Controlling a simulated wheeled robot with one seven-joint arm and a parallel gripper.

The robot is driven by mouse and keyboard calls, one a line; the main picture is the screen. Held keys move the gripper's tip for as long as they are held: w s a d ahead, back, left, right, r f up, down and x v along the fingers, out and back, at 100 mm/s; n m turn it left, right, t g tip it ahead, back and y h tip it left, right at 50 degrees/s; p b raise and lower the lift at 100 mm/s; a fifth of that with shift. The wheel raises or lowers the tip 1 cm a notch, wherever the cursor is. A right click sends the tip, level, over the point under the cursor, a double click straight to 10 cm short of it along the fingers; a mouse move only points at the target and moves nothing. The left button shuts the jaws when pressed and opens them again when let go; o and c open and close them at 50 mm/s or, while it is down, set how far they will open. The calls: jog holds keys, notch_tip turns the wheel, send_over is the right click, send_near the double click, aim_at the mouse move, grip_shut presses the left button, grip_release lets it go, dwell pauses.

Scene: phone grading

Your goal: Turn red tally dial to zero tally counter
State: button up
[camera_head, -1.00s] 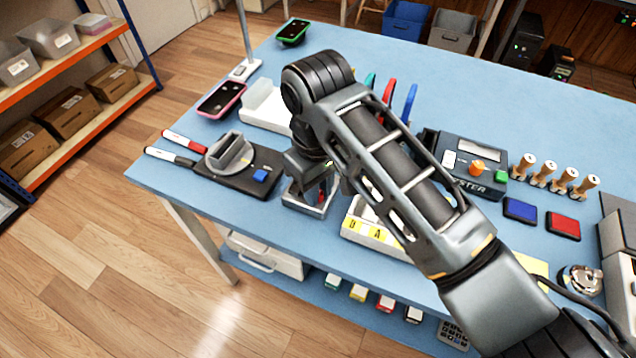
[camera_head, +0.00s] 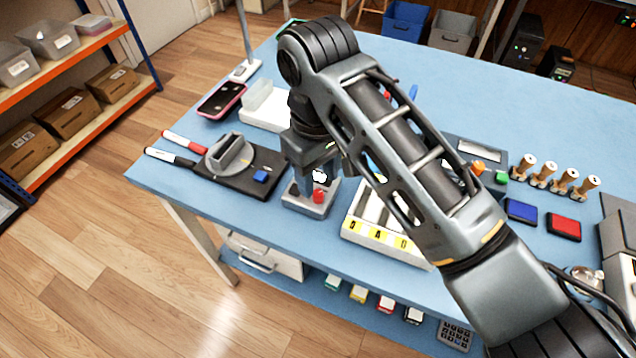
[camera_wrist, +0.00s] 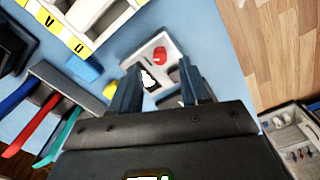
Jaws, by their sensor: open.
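The tally counter (camera_head: 297,203) is a small light-grey box near the front edge of the blue table, with a red dial (camera_head: 319,196) on top. In the wrist view the counter (camera_wrist: 138,58) lies ahead of my gripper, with its red dial (camera_wrist: 160,55) and a white patch on a dark area. My gripper (camera_head: 315,177) points down just above the counter. In the wrist view its two fingers (camera_wrist: 160,70) are apart with nothing between them, and the dial shows beyond the tips. The fingers hide part of the counter's top, and I cannot read a count.
A black base with a grey round fixture and blue button (camera_head: 237,168) stands left of the counter. A white tray with yellow labels (camera_head: 380,235) is close on its right. A pink-edged phone (camera_head: 221,100) lies behind. Stamps and ink pads (camera_head: 563,226) are far right.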

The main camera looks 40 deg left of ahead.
aim_at(318, 193)
jog(key=shift+r, duration=1.95)
